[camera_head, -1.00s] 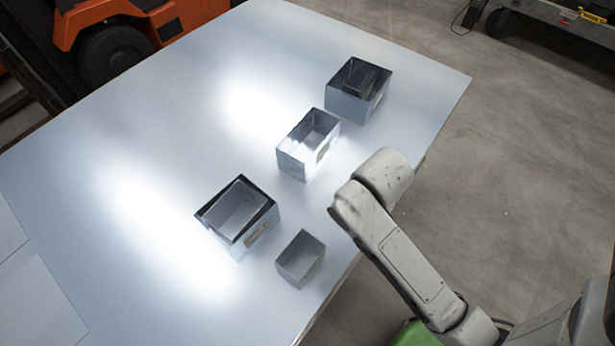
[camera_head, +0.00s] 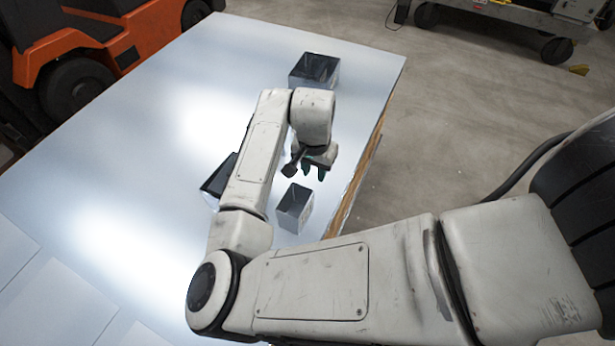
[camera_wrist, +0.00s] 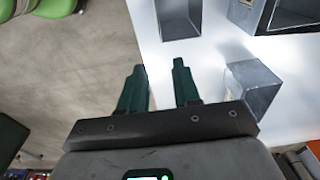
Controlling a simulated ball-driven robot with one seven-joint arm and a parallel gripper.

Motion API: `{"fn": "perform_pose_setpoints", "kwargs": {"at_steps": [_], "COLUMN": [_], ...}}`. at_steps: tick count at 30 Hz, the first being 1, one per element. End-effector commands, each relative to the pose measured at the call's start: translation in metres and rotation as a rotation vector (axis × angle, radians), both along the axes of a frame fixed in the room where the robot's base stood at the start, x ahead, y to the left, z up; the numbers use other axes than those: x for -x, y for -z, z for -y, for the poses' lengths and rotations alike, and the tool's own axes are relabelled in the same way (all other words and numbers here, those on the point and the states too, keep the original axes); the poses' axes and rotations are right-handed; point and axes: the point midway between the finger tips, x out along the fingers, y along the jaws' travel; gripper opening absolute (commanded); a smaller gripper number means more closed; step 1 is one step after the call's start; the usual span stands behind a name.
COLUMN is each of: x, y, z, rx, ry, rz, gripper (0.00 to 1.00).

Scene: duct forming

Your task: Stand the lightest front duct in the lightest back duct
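A small grey open duct (camera_head: 294,207) stands upright near the table's right edge, close below my gripper (camera_head: 314,172). It appears to be the duct (camera_wrist: 178,17) at the top of the wrist view. A larger duct (camera_head: 217,180) to its left is partly hidden by my arm; in the wrist view it seems to be the labelled one (camera_wrist: 245,14). A dark-walled duct (camera_head: 315,70) stands farther back. My gripper (camera_wrist: 159,65) is open and empty, above the table edge. Weights cannot be seen.
The ducts stand on a shiny metal table (camera_head: 130,130). Its left part is clear, with flat sheets (camera_head: 60,295) at the lower left. An orange forklift (camera_head: 75,60) is beyond the far left edge. Open concrete floor (camera_head: 450,130) lies to the right.

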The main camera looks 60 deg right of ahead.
Motion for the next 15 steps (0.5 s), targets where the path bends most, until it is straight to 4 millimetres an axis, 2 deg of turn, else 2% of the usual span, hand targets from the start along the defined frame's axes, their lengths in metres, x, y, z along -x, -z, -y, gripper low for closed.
{"fn": "perform_pose_setpoints", "kwargs": {"at_steps": [1,5,11,15], "x": [-0.003,-0.003,-0.002,-0.002], "y": [0.004,0.012,0.024,0.041], "z": [-0.014,-0.03,-0.032,-0.032], "rx": [-0.035,-0.079,-0.084,-0.084], "ry": [0.006,0.016,0.017,0.017], "rz": [-0.003,-0.017,-0.02,-0.02], "gripper": [0.32,0.32,0.32,0.32]}}
